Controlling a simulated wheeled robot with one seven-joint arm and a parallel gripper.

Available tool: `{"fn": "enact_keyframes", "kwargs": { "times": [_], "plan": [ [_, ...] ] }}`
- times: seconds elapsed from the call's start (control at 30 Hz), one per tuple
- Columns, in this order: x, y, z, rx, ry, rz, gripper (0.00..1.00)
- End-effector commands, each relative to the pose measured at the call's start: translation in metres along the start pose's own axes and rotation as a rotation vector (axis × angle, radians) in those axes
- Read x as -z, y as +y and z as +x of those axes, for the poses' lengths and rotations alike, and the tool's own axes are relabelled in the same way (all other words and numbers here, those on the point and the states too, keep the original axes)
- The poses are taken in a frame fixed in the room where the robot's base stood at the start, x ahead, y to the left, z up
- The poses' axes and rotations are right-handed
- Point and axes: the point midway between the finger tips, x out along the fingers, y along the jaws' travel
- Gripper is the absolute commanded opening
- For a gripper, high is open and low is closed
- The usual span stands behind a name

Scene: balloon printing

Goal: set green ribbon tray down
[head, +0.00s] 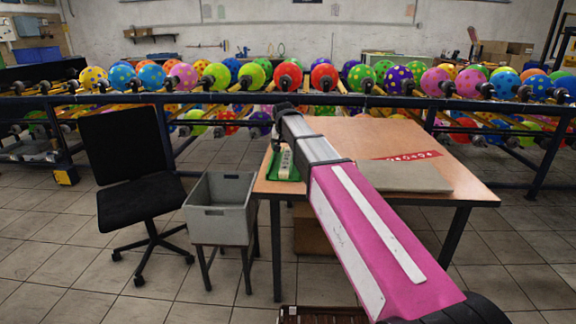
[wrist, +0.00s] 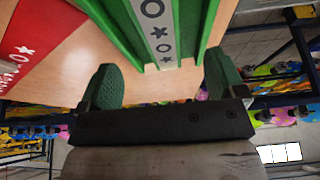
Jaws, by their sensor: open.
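The green ribbon tray (head: 288,174) rests on the left part of the wooden table, partly hidden behind my arm in the head view. In the wrist view the tray (wrist: 111,22) shows its green walls, with a white ribbon (wrist: 156,30) printed with dark stars and rings between them. My gripper (wrist: 160,72) is open, its two green-padded fingers apart on either side of the tray's near end. I see wood between each finger and the tray. In the head view my gripper is not clearly visible.
A red ribbon with white marks (head: 408,156) lies on the table (head: 455,160), near a flat grey board (head: 405,176). A grey bin (head: 220,208) on a stand and a black chair (head: 125,160) stand left. Balloon racks (head: 400,102) run behind.

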Motion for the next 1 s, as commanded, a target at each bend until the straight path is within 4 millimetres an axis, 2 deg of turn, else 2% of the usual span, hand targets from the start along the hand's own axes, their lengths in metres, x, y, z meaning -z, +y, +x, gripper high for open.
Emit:
{"fn": "enact_keyframes", "kwargs": {
  "times": [0.1, 0.37, 0.7, 0.93, 0.97, 1.0],
  "plan": [
    [0.001, 0.0, 0.019, -0.001, -0.002, 0.0, 0.89],
    [0.001, 0.001, 0.036, 0.0, -0.001, 0.0, 0.89],
    [0.003, 0.001, 0.079, 0.0, -0.002, 0.0, 0.89],
    [0.003, 0.001, 0.081, 0.0, -0.001, 0.0, 0.89],
    [0.002, 0.001, 0.081, 0.0, -0.001, 0.0, 0.86],
    [0.002, 0.001, 0.081, 0.0, -0.001, 0.0, 0.73]
  ]
}}
